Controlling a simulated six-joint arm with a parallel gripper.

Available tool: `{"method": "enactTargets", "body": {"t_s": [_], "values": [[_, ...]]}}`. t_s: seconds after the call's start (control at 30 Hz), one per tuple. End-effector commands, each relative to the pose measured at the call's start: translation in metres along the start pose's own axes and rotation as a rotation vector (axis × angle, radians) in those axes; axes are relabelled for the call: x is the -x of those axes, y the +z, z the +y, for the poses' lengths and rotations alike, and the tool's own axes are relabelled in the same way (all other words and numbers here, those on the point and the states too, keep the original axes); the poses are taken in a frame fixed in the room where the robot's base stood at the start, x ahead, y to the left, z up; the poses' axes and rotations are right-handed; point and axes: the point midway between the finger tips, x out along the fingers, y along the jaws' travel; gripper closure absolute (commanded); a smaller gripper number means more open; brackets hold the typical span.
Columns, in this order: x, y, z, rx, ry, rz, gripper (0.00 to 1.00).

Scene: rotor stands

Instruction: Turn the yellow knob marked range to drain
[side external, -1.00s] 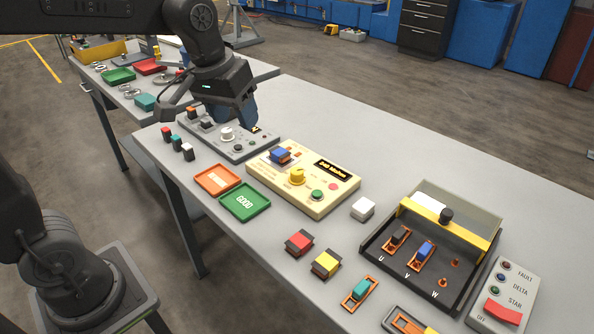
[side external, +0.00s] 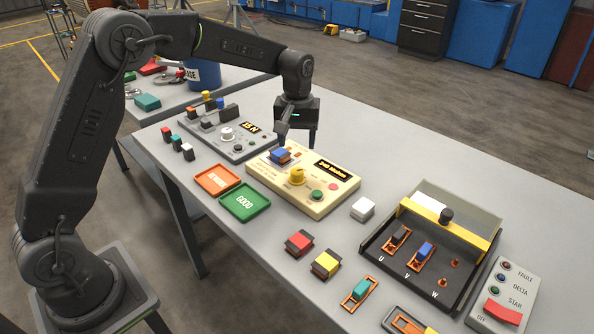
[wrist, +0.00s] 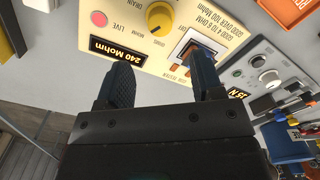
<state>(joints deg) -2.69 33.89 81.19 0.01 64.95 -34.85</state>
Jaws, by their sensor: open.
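The yellow knob (side external: 297,176) stands on the cream tester (side external: 325,204), near its middle. The knob also shows at the top of the wrist view (wrist: 159,17), with the words DRAIN and OHM near it. I cannot tell for sure which mark it points at. The tester's display (wrist: 117,63) reads 240 Mohm. My gripper (side external: 298,138) is open and empty.
A blue block (side external: 280,156) sits on the tester's left part. A grey panel (side external: 238,151) with a white knob stands to its left. Orange (side external: 217,181) and green (side external: 244,203) trays lie in front, and a white block (side external: 363,208) to the right. The table behind the tester is clear.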

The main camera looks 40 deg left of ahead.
Motion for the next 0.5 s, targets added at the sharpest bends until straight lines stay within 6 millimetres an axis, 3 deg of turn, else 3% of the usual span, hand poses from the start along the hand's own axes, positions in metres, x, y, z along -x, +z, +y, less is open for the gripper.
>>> {"method": "enactTargets", "body": {"t_s": [0.2, 0.5], "values": [[-0.048, 0.001, -0.001, -0.001, -0.003, -0.003, 0.39], [-0.090, 0.001, 0.000, -0.001, -0.001, -0.001, 0.39]]}}
